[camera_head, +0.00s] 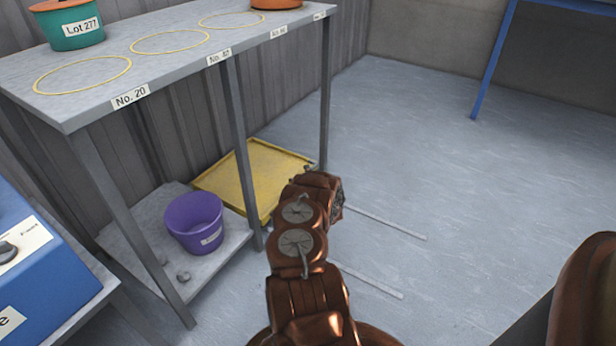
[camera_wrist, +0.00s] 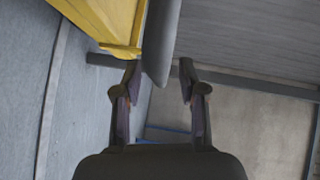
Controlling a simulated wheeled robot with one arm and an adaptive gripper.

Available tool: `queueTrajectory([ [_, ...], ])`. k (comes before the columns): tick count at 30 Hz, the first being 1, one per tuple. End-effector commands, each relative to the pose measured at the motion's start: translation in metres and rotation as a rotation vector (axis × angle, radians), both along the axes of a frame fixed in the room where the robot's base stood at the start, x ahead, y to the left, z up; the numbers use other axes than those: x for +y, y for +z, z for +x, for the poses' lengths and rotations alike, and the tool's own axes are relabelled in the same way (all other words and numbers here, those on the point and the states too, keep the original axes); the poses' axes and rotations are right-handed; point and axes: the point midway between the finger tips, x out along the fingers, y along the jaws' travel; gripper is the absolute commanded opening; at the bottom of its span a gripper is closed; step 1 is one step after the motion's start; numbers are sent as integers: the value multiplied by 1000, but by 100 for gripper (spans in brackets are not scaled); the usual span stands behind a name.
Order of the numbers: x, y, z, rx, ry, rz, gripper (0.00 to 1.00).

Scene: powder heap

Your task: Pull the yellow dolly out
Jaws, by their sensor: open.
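The yellow dolly (camera_head: 250,176) is a flat, low-rimmed platform on the floor at the shelf's right end, partly under it. Its near right corner is hidden behind my copper arm. In the wrist view the dolly (camera_wrist: 106,20) shows at the upper left. A grey rounded bar (camera_wrist: 162,38) comes down beside the dolly's edge, its end above and between my fingertips; I cannot tell whether it belongs to the dolly. My gripper (camera_wrist: 158,80) is open, its fingers apart with nothing seen clamped between them. In the head view my arm hides the fingers.
The grey shelf table (camera_head: 180,62) has a leg near the dolly. A purple bucket (camera_head: 194,222) stands on its lower board. A teal pot (camera_head: 70,24) and an orange pot (camera_head: 276,3) stand on top. A blue box (camera_head: 45,260) is at left.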

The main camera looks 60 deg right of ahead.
Motion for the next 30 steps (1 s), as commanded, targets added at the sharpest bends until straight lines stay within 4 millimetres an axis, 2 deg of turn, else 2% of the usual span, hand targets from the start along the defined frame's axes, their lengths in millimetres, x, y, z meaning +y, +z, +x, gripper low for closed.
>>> queueTrajectory([
  [14,-4,-2,6,0,2,2,41],
  [26,-4,-2,6,1,1,1,0],
  [30,-4,-2,6,1,1,1,0],
])
